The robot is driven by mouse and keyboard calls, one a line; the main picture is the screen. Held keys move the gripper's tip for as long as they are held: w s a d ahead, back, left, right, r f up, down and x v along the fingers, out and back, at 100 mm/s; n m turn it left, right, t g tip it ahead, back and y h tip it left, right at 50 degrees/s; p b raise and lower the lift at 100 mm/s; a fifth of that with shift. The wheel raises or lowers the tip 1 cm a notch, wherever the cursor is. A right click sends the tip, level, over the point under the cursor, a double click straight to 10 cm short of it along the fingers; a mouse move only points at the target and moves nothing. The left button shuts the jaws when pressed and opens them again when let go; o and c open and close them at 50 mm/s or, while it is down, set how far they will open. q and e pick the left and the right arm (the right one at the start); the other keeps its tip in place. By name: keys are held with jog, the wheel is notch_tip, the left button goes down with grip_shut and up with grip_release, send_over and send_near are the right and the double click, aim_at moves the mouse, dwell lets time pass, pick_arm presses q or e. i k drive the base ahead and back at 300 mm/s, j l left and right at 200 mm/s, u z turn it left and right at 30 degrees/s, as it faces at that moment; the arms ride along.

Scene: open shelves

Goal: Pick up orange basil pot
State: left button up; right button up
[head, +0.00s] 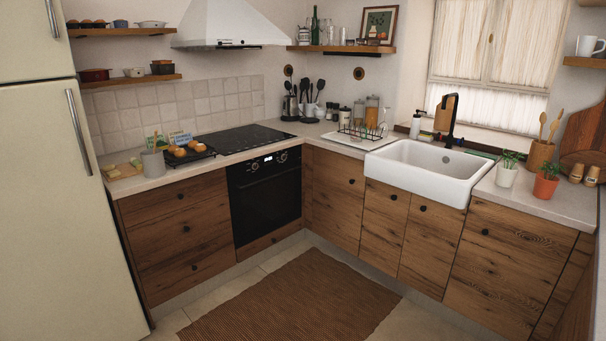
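The orange basil pot (545,187) stands upright on the right part of the countertop, with green leaves on top. It is right of the white sink, close to the counter's front edge. A white pot with a green plant (506,174) stands to its left, a little apart. Neither of my grippers shows in the head view, and nothing touches the orange pot.
The white sink (421,186) with a black faucet lies left of the pots. A wooden utensil holder (540,155), small wooden shakers (591,176) and a cutting board (583,139) stand behind and right. The floor with a brown rug (290,301) is open.

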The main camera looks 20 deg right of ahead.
aim_at(545, 184)
jog(key=i+l+z, duration=0.15)
jog(key=i+z, duration=0.7)
jog(key=z, duration=0.15)
jog(key=i+j+z, duration=0.2)
jog(key=i+z, duration=0.3)
jog(key=i+j+z, duration=0.3)
jog(key=z, duration=0.2)
